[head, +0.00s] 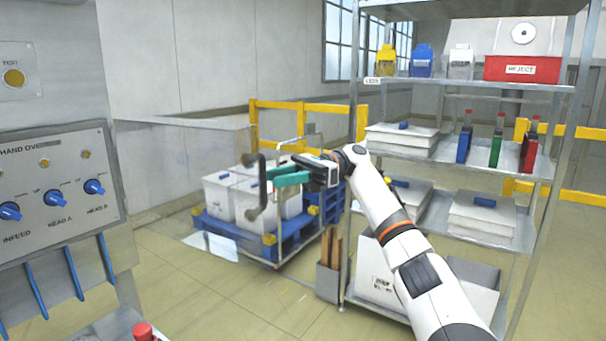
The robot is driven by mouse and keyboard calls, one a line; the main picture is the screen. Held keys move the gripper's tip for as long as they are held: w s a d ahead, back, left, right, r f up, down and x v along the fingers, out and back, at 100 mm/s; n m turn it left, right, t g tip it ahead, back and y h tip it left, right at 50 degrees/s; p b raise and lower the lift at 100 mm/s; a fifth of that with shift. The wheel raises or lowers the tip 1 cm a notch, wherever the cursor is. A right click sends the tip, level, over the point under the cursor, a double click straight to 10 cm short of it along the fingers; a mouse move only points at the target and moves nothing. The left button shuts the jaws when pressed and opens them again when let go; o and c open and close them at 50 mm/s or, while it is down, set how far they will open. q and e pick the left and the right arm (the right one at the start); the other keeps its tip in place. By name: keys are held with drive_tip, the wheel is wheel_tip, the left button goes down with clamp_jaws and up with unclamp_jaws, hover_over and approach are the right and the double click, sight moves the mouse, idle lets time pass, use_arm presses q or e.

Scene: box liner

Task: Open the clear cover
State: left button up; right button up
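The clear cover (185,165) is a see-through panel at the left, beside the grey control cabinet. A dark bracket-shaped handle (261,187) stands upright near its right edge. My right gripper (270,178) reaches in from the right, with its teal fingers pointing left at the handle. The fingertips overlap or meet the handle's right side in the picture. I cannot tell whether they touch it or grip it, nor how wide they are apart. My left gripper is out of view.
The control cabinet (60,190) with blue knobs stands at the left. Behind the handle, white bins (222,197) sit on a blue pallet (228,230). A metal shelf rack (463,85) with trays and bottles stands close to my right arm. The floor in front is clear.

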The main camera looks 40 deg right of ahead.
drive_tip(key=s+d+p, duration=0.1)
drive_tip(key=d+p, duration=0.1)
drive_tip(key=d, duration=0.5)
drive_tip(key=shift+s+d, duration=0.25)
drive_tip(key=shift+d, duration=0.15)
drive_tip(key=shift+a, duration=0.1)
